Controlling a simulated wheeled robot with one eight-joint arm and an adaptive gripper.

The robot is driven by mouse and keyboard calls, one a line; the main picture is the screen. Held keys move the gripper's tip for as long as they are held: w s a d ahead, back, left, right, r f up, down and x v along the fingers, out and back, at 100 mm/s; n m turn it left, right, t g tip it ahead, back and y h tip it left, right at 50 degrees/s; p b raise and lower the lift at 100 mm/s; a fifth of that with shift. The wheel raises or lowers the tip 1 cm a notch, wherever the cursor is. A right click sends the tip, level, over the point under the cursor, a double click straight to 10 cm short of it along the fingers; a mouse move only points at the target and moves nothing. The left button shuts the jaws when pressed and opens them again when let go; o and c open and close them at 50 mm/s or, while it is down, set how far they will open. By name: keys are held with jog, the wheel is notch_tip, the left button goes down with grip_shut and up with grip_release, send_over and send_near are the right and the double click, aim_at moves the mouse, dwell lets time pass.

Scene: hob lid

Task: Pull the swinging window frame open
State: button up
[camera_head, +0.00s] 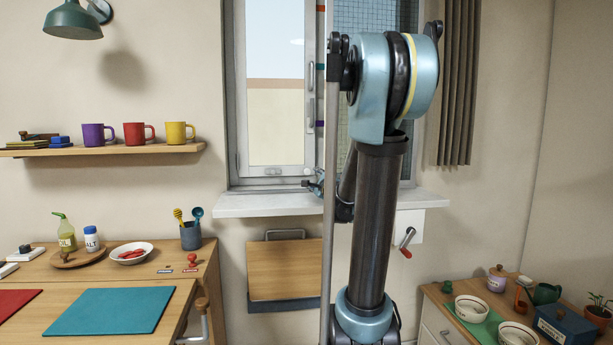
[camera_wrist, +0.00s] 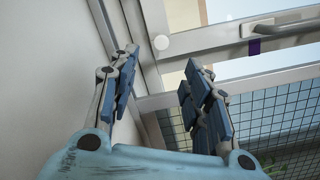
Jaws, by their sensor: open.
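The swinging window frame (camera_head: 241,120) is pale, with a clear pane, on the left of the window in the head view. It looks shut or nearly so. In the wrist view, a pale rail (camera_wrist: 215,40) of the window carries a grey handle (camera_wrist: 285,29) at the upper right. My gripper (camera_wrist: 160,60) is open, its blue-padded fingers apart near a corner of the window framing, with nothing held between them. In the head view my gripper (camera_head: 313,183) is small, just above the sill at the window's lower middle. Whether a finger touches the frame I cannot tell.
A mesh screen (camera_head: 362,15) covers the window's right half, partly hidden by my arm. The sill (camera_head: 260,205) juts out below. A grey curtain (camera_head: 458,80) hangs at the right. A shelf with mugs (camera_head: 134,132) and a worktop (camera_head: 165,310) stand left; a wall crank (camera_head: 407,243) is below right.

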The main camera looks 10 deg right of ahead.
aim_at(308, 172)
jog(key=w, duration=0.5)
jog(key=w+a, duration=0.1)
jog(key=w, duration=1)
jog(key=shift+a, duration=0.15)
grip_shut()
